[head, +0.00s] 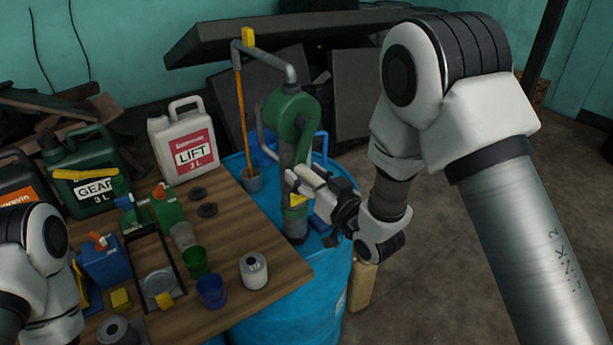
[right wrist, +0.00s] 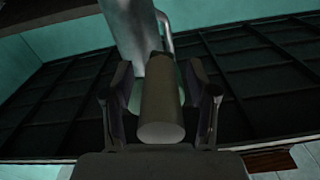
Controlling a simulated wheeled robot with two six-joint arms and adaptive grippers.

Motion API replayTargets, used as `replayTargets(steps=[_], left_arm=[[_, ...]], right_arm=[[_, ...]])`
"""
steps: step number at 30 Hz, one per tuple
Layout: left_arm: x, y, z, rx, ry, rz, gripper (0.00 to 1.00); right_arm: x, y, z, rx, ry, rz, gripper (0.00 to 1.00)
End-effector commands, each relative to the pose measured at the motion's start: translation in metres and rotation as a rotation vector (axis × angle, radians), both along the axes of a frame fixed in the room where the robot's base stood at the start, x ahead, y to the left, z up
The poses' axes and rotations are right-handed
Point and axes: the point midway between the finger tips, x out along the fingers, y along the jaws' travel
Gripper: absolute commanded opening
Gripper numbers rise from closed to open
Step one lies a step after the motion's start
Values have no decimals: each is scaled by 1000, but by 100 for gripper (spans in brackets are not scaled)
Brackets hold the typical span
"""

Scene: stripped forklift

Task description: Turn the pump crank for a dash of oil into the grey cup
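The green hand pump (head: 291,115) stands on the blue drum (head: 285,300). The oil level inside the cup is too small to tell. My right gripper (head: 308,184) is at the pump's crank.
The wooden table (head: 285,265) left of the drum holds a white LIFT can (head: 184,142), a green GEAR can (head: 85,180), a green cup (head: 196,262), a blue cup (head: 212,292) and a metal canister (head: 253,270). Dark panels (head: 365,85) lean behind the pump. Floor is open at right.

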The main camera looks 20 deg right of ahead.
Motion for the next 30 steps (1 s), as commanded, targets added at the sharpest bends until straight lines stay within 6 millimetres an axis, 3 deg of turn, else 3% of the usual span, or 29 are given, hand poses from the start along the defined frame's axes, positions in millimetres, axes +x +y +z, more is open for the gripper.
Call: replayTargets(steps=[7, 18, 30], left_arm=[[0, 0, 0, 0, 0, 0, 38], [0, 0, 0, 0, 0, 0, 38], [0, 0, 0, 0, 0, 0, 38]], right_arm=[[-7, -3, -1, 0, 3, -1, 58], [-67, -24, -1, 1, 3, -1, 58], [-70, -25, -1, 0, 1, 0, 58]])
